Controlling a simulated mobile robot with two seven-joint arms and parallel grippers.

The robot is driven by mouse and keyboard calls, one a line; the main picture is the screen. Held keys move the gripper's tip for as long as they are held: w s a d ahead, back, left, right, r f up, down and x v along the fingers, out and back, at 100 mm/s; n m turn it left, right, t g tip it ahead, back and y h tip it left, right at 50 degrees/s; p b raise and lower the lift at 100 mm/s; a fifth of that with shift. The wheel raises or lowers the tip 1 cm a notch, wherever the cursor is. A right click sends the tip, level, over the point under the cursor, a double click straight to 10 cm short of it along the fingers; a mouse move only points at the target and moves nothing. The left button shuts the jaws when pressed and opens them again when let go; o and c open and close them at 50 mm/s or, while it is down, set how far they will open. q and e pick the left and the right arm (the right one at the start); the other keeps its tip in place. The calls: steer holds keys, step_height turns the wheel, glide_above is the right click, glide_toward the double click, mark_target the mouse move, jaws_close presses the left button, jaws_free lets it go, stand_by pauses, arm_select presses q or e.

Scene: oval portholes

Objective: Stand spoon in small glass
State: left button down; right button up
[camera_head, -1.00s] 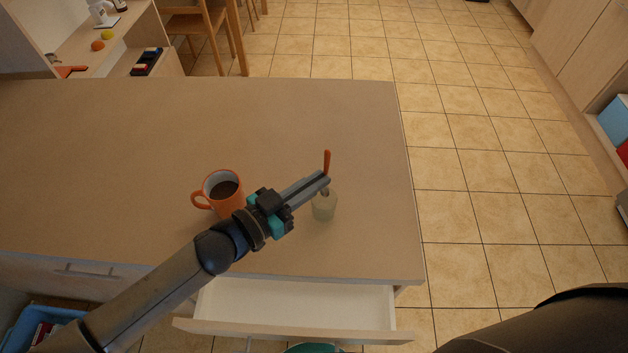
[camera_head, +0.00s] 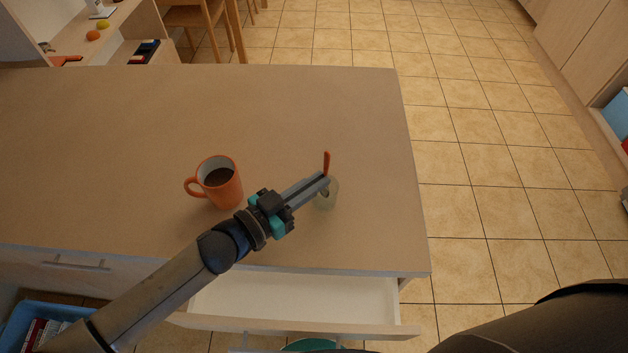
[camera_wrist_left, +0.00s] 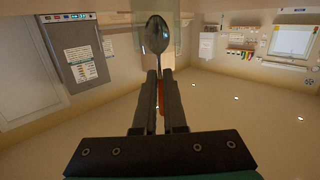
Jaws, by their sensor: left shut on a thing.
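The spoon has an orange handle (camera_head: 327,162) that sticks up above the fingertips of my left gripper (camera_head: 325,182). The gripper is shut on the spoon. In the left wrist view the spoon's metal bowl (camera_wrist_left: 157,34) shows beyond the two fingers (camera_wrist_left: 160,95), with some orange handle between them. The small glass (camera_head: 328,198) is pale and see-through, on the counter just below the fingertips, partly covered by them. The bowl overlaps a pale, clear shape in the wrist view; I cannot tell whether it is inside the glass. My right gripper is out of view.
An orange mug (camera_head: 229,190) of dark drink stands on the counter (camera_head: 290,110), left of my left gripper. An open, empty-looking drawer (camera_head: 295,298) juts out below the counter's front edge. The counter behind the mug and glass is clear.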

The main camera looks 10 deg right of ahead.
arm_select(q)
steer(key=c, duration=0.9)
jaws_free()
steer(key=v, duration=1.5)
steer(key=shift+a, duration=0.15)
